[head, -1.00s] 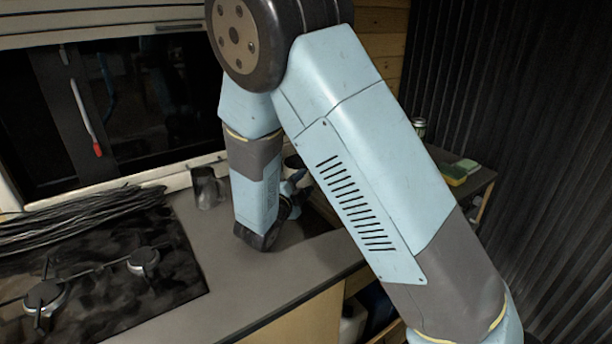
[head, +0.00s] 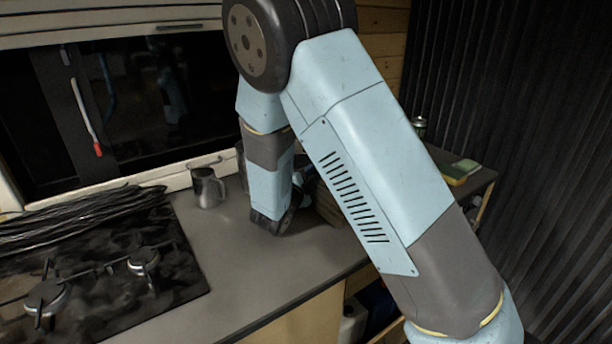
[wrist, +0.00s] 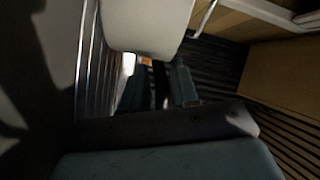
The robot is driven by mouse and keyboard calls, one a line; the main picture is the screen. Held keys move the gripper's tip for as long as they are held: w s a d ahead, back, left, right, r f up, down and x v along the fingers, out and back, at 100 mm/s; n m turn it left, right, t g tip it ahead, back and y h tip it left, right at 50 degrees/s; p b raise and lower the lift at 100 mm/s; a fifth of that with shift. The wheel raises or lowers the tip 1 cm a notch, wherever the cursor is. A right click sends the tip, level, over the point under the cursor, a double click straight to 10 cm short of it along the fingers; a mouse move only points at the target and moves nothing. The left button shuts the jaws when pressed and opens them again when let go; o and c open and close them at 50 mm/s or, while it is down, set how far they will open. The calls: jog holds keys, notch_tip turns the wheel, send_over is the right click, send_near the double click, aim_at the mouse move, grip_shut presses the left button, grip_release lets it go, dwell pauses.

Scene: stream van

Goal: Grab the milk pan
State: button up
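No thing that I can surely name as the milk pan shows. A small metal vessel with a side handle (head: 207,187) stands upright on the grey counter, left of my lower arm in the head view. I cannot tell whether it is the pan. My arm's end reaches down over the counter to its right, apart from it.
A green and yellow sponge (head: 460,171) and a can (head: 419,127) sit on the surface at right. The counter (head: 230,270) is bare in front of the metal vessel.

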grip_shut()
jog(key=shift+f, duration=0.1)
jog(key=shift+r, duration=0.2)
dwell(0.3)
